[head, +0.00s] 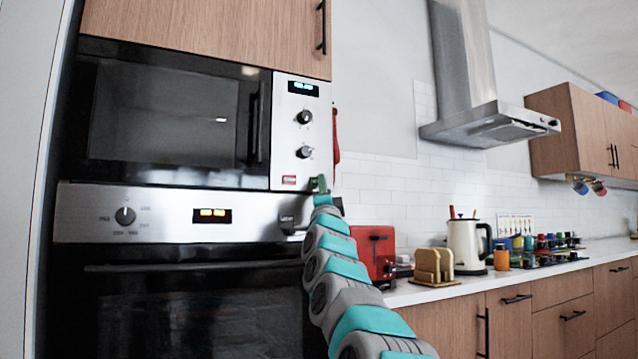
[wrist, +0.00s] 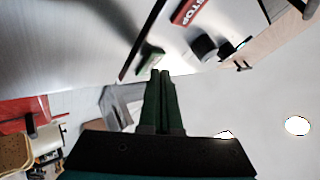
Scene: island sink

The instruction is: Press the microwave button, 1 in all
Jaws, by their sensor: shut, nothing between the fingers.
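The black and steel microwave (head: 165,120) is built in above an oven. Its steel control panel (head: 285,130) has a lit display, two round knobs and a red label low down. My gripper (head: 318,183) is at the panel's lower right corner. In the wrist view, my gripper (wrist: 163,73) is shut and empty, its dark green fingers together. A green button (wrist: 150,58) on the panel lies just ahead of the fingertips; I cannot tell whether they touch. A red STOP button (wrist: 190,10) sits farther along the panel. In the head view the green button cannot be made out.
The oven (head: 180,215) is directly below the microwave. A red toaster (head: 374,250), a toast rack (head: 434,266) and a kettle (head: 466,244) stand on the counter to the right. A range hood (head: 485,125) hangs above the counter.

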